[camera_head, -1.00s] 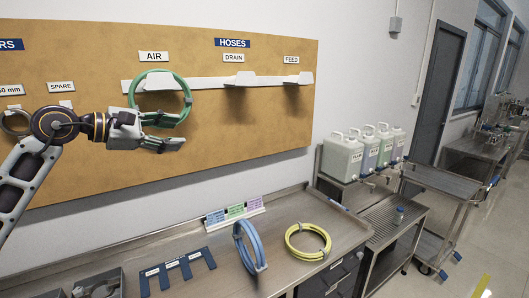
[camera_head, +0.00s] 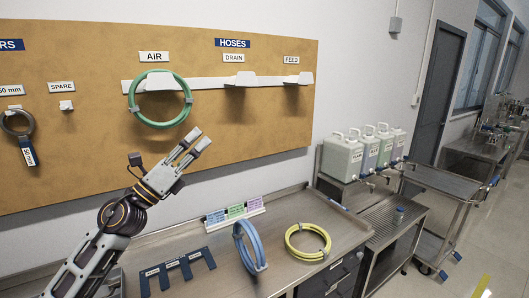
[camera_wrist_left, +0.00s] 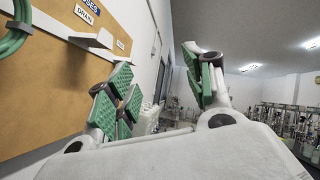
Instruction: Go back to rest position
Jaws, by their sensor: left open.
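My left gripper (camera_head: 195,145) is open and empty in the head view. It points up and right, in front of the lower edge of the pegboard and below the green hose. In the left wrist view its fingers (camera_wrist_left: 160,85) stand apart with green pads and nothing between them. The green hose coil (camera_head: 160,124) hangs on the AIR hook (camera_head: 160,82); part of it also shows at the upper left of the left wrist view (camera_wrist_left: 14,38). My right gripper is not in view.
The DRAIN (camera_head: 238,80) and FEED (camera_head: 299,80) hooks are empty. A blue hose coil (camera_head: 240,243) and a yellow hose coil (camera_head: 289,246) are on the steel bench (camera_head: 215,279). A blue slotted holder (camera_head: 163,270) lies left of them. White jugs (camera_head: 340,157) stand at right.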

